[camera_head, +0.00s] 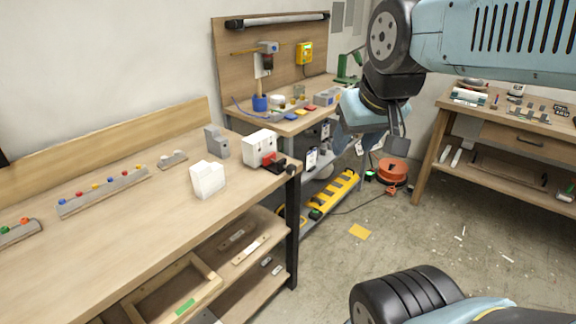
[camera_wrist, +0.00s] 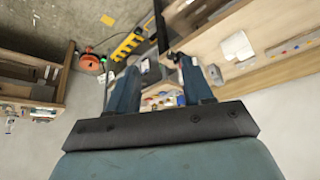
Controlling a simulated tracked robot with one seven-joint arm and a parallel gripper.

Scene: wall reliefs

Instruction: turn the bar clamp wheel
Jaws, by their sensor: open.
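My gripper (camera_head: 372,140) hangs in the air right of the near workbench's far corner, in front of the back bench. In the wrist view its two fingers (camera_wrist: 157,72) are apart with nothing between them. A small red and black fitting (camera_head: 272,162) sits at the bench corner, against a white box (camera_head: 257,146). It may be the bar clamp, but I cannot make out a wheel on it. My gripper is apart from it.
The near workbench (camera_head: 120,235) carries a white block (camera_head: 208,179), a grey block (camera_head: 216,142) and rows of coloured knobs. A back bench (camera_head: 290,125) holds tools. An orange reel (camera_head: 393,171) lies on the floor. Open floor lies between the benches.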

